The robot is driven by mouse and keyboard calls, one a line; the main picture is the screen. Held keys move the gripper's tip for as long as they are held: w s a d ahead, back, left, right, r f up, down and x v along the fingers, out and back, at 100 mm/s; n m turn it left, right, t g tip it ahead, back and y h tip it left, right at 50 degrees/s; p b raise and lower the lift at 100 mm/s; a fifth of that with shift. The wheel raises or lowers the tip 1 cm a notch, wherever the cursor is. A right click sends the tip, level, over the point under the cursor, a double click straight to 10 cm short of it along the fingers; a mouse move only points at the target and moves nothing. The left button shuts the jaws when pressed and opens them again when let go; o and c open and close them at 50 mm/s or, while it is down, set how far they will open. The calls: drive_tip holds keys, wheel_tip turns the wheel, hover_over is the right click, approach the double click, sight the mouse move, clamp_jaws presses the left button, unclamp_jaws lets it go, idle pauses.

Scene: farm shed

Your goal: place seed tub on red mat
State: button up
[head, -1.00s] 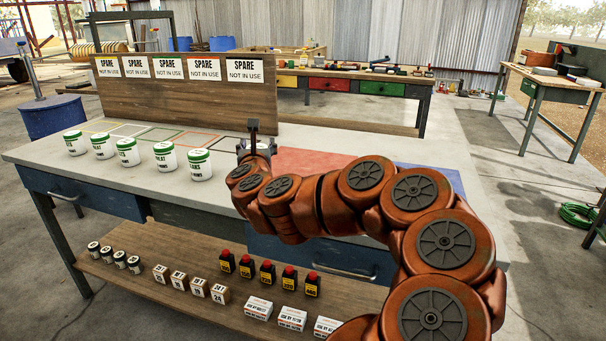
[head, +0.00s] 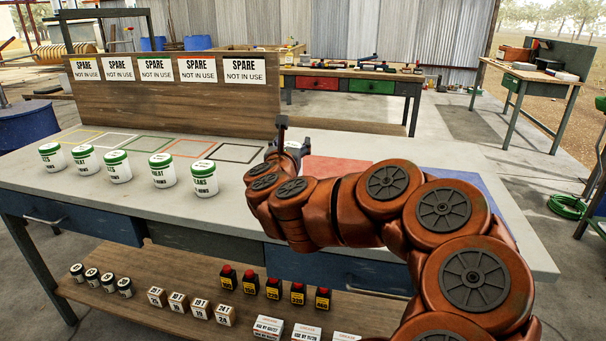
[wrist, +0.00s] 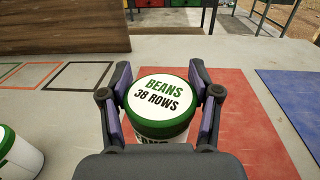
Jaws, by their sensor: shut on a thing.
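My gripper (wrist: 163,88) is shut on a white seed tub (wrist: 160,104) with a green-rimmed lid reading "BEANS 38 ROWS"; one finger is on each side. In the wrist view the red mat (wrist: 257,112) shows behind and to the right of the tub. The tub's base is hidden, so I cannot tell whether it touches anything. In the head view my gripper (head: 284,140) is at the left end of the red mat (head: 335,168), and my arm hides most of the held tub and part of the mat.
Several similar tubs (head: 161,170) stand in a row on the bench (head: 255,192), left of my arm. Behind them are coloured outlines (head: 188,148) and a wooden board (head: 172,105) with "SPARE" signs. A blue mat (wrist: 297,92) lies right of the red one. The lower shelf holds small goods.

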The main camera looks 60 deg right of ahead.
drive_tip(key=shift+w+d+r, duration=0.1)
drive_tip(key=shift+w+d, duration=0.05)
drive_tip(key=shift+w, duration=0.1)
drive_tip(key=shift+w+d+f+p, duration=0.9)
drive_tip(key=shift+d+p, duration=0.5)
drive_tip(key=shift+d, duration=1)
drive_tip(key=shift+w+d+f+p, duration=0.8)
drive_tip(key=shift+w+d+p, duration=0.4)
drive_tip(key=shift+d, duration=1.25)
drive_tip(key=shift+w+d+f+p, duration=0.85)
drive_tip(key=shift+d+p, duration=0.7)
drive_tip(key=shift+d, duration=0.85)
drive_tip(key=shift+f+b, duration=0.2)
drive_tip(key=shift+b, duration=0.15)
drive_tip(key=o, duration=1.3)
drive_tip(key=shift+c, duration=0.2)
drive_tip(key=shift+s+r+p, duration=0.1)
drive_tip(key=shift+r+p, duration=0.1)
drive_tip(key=shift+p, duration=0.2)
